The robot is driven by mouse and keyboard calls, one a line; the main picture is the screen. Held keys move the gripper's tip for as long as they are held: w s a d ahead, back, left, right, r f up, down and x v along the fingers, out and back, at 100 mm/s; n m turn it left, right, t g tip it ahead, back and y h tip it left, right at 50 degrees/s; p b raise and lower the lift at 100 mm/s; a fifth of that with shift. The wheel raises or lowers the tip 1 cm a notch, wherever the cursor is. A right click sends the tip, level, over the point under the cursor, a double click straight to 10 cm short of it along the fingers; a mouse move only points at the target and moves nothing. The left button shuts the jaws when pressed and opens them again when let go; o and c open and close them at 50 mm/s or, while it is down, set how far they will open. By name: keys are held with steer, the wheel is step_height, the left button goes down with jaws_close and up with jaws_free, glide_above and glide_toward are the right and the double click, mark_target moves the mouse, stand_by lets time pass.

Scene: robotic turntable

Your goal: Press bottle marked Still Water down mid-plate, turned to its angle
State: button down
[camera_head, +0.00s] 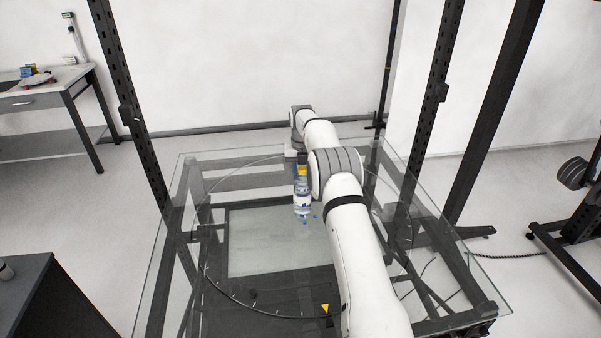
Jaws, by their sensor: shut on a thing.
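A clear bottle (302,200) with a blue and white label stands upright over the middle of the round glass plate (212,282). Its label text is too small to read. My gripper (302,166) is at the bottle's top, shut on it, and mostly hidden by my arm's wrist. Small blue marks (305,221) show at the bottle's base. I cannot tell whether the base touches the glass or hangs just above it. A yellow triangle marker (325,308) lies at the plate's near edge.
The plate lies within a square glass table top (165,262) on a dark frame. Dark upright posts (128,110) stand at its left and right. My arm covers part of the plate's right side. The plate's left side is clear. A workbench (50,98) stands far left.

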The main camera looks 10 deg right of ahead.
steer(key=c, duration=1.4)
jaws_free()
steer(key=shift+s+f, duration=0.15)
steer(key=shift+f, duration=0.25)
steer(key=o, duration=0.3)
steer(key=shift+w, duration=0.2)
steer(key=shift+o, duration=1.1)
steer(key=shift+r, duration=0.2)
steer(key=shift+f, duration=0.1)
